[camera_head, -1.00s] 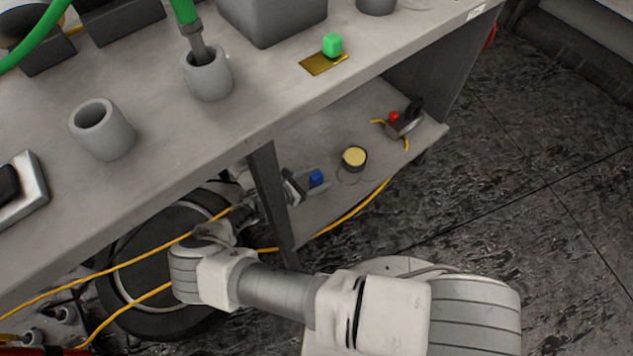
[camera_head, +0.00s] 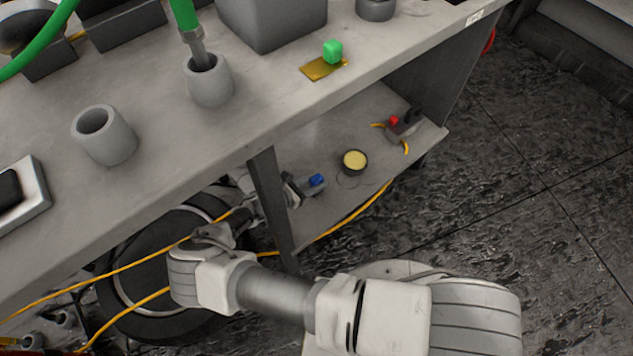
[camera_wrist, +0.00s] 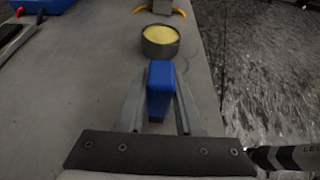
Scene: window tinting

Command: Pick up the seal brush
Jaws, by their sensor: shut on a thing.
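A small blue block, which I take to be the seal brush (camera_wrist: 160,88), stands between the fingers of my gripper (camera_wrist: 160,98) in the wrist view. The fingers are shut on its two sides. Its lower part is partly hidden by the fingers. In the head view, the seal brush (camera_head: 317,180) shows as a small blue spot at my gripper (camera_head: 308,187), over the lower shelf (camera_head: 325,208) of the bench. I cannot tell whether it still touches the shelf.
A round tin with a pale yellow top (camera_head: 354,161) stands on the shelf just beyond the brush. A device with a red knob (camera_head: 403,122) and an orange cable (camera_head: 360,207) lie farther right. A bench leg (camera_head: 270,205) is close to my arm. The bench top (camera_head: 160,165) hangs above.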

